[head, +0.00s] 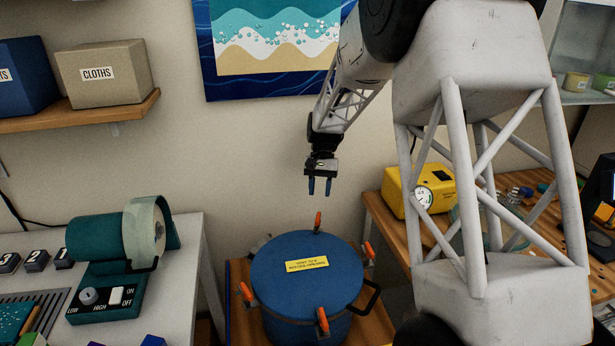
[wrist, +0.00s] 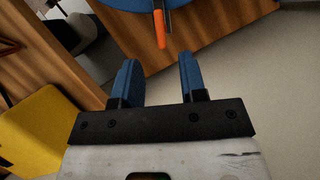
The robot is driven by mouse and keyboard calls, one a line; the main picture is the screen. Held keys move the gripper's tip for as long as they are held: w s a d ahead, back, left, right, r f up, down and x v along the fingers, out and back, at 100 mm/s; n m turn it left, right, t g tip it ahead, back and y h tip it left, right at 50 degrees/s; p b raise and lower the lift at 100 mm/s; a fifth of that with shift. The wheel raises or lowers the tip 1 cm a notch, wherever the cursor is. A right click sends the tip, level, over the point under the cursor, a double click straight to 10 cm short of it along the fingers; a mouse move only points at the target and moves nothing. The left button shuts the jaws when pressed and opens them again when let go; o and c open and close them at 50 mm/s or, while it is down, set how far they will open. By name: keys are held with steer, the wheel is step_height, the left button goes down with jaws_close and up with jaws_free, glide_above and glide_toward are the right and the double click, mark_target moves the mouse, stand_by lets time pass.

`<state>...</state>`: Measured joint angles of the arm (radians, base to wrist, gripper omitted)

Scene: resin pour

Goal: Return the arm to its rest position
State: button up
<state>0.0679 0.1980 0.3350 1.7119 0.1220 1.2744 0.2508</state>
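My gripper (head: 319,187) hangs in the air in the head view, pointing down, above and behind the blue lidded pot. Its two blue fingers stand apart with nothing between them. The wrist view also shows the open, empty fingers (wrist: 157,80). My white arm reaches down to it from the upper right of the head view.
A blue pot (head: 290,270) with orange clamps and a yellow label stands on a wooden surface below my gripper. A teal machine (head: 110,250) is on the left bench. A yellow device (head: 405,192) with a dial is at right. A shelf holds a CLOTHS box (head: 105,73).

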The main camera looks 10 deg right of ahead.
steer(key=s+a+r+n+t+h, duration=0.1)
steer(key=s+r+t, duration=0.1)
steer(key=s+r, duration=0.7)
steer(key=s+a+r+n+t, duration=0.1)
steer(key=s+r, duration=0.3)
steer(key=s, duration=0.8)
steer(key=s+n+t, duration=0.2)
steer(key=s+t, duration=0.1)
steer(key=s, duration=2)
steer(key=shift+a+r+t+h, duration=0.15)
steer(key=shift+a+t+h, duration=0.15)
steer(key=shift+h, duration=0.1)
steer(key=shift+w, duration=0.1)
